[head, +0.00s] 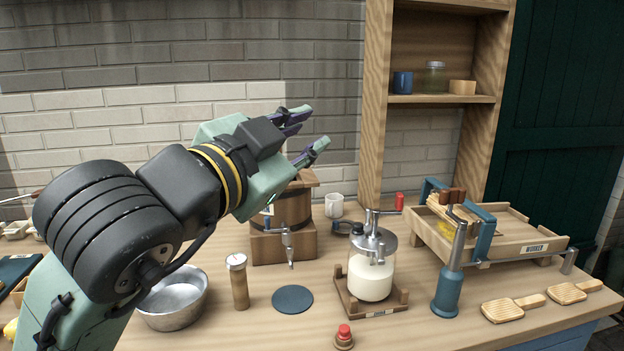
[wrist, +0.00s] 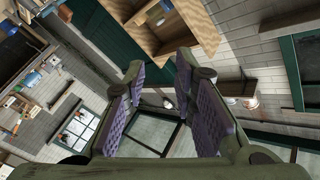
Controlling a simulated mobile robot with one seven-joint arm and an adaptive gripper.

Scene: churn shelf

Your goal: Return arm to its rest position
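My gripper (head: 307,133) is raised above the workbench in the head view, in front of the brick wall. Its green fingers with purple pads are spread apart with nothing between them. The wrist view also shows the two fingers (wrist: 158,95) apart and empty, with the room beyond seen at a tilt. My arm comes in from the lower left and hides part of the bench and wall behind it.
A shelf (head: 440,99) holds a blue mug (head: 402,82).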

